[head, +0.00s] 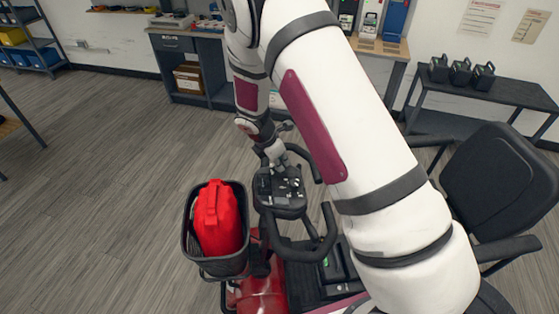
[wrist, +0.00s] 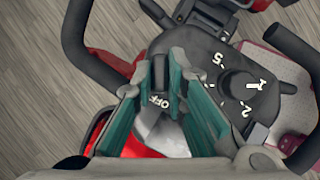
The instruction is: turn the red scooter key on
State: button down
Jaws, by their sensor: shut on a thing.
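The red scooter (head: 262,290) stands below my arm, and its dark control console (head: 283,190) is under my gripper (head: 274,155). In the wrist view, my gripper (wrist: 160,82) has its teal-padded fingers shut on the dark key (wrist: 158,74) at the console. A white OFF label shows beside the key, between the fingers. A round dial (wrist: 238,85) with white numbers sits to the right of the fingers. The key's base and any ON label are hidden or too small to make out.
Black handlebars (head: 325,240) curve around the console. A black seat (head: 500,180) is at the right. Open floor lies to the left.

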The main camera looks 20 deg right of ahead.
jog(key=shift+w, duration=0.1)
jog(key=shift+w+f+m+g+b, duration=0.2)
jog(key=shift+m+g+b, duration=0.4)
jog(key=shift+m+b, duration=0.4)
jog(key=m+g+b, duration=0.1)
jog(key=m+b, duration=0.2)
jog(key=shift+w+g, duration=0.15)
jog(key=shift+g, duration=0.25)
jog(key=m+g+b, duration=0.2)
jog(key=m+b, duration=0.1)
jog(key=m, duration=0.1)
jog(key=shift+r, duration=0.1)
jog(key=shift+d+m+g+y+b, duration=0.1)
jog(key=shift+m+g+y+b, duration=0.35)
jog(key=shift+m+b, duration=0.45)
jog(key=shift+r+m, duration=0.1)
jog(key=shift+m, duration=0.3)
jog(key=c, duration=1.6)
grip_release()
